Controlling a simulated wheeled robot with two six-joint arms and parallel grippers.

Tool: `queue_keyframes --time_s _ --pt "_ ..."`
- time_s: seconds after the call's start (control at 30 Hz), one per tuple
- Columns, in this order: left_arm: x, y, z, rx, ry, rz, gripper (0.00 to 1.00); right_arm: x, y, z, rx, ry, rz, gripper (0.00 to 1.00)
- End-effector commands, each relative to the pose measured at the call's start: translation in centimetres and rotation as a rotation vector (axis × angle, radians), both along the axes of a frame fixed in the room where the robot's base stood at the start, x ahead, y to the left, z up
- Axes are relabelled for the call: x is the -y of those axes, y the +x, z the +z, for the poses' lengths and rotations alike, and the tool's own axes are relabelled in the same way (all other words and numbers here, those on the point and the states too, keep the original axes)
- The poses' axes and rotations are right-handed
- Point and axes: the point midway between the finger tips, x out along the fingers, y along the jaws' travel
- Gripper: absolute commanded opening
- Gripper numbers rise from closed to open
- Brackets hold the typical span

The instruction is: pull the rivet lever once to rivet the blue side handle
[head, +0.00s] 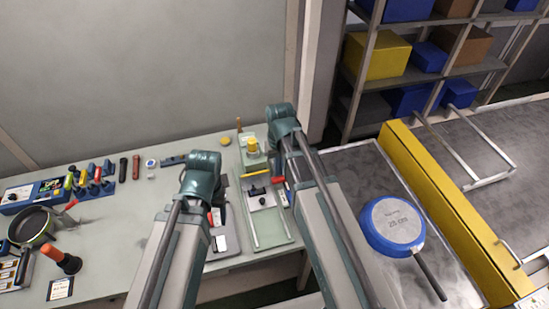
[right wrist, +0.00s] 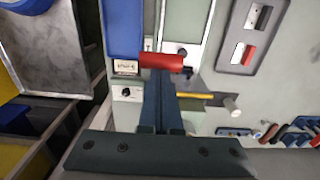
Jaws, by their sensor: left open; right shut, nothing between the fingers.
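The lever's red grip (right wrist: 162,62) lies just beyond the tips of my right gripper (right wrist: 161,85) in the right wrist view. The fingers are shut with nothing between them; I cannot tell whether they touch the grip. The red grip also shows in the head view (head: 278,180), beside the right forearm. In that view the right fingers are hidden by the arm. My left gripper (head: 217,205) hangs over the bench to the left, open, its fingertips mostly hidden. A blue pan (head: 392,224) lies upside down on the metal surface at right. I cannot make out a blue side handle.
The pale green bench (head: 130,230) carries a grey tray (head: 228,240), a rail fixture (head: 268,238) and a yellow cylinder (head: 252,145). Several coloured-handled tools (head: 90,180) and a dark pan (head: 32,226) stand at left. A yellow barrier (head: 440,200) runs at right.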

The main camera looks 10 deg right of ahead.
Motion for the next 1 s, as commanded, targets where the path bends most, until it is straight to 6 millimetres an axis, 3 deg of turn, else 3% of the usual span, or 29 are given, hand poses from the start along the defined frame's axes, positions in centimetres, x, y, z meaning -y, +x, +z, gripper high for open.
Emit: queue_keyframes --time_s 0.5,1.0 --pt "0.0 0.0 -2.9 0.000 0.000 0.000 0.64 0.1 -1.3 -2.9 -0.001 0.000 0.000 0.00" --pt "0.0 0.0 -3.2 0.000 0.000 0.000 0.64 0.1 -1.3 -3.2 -0.001 0.000 0.000 0.00"
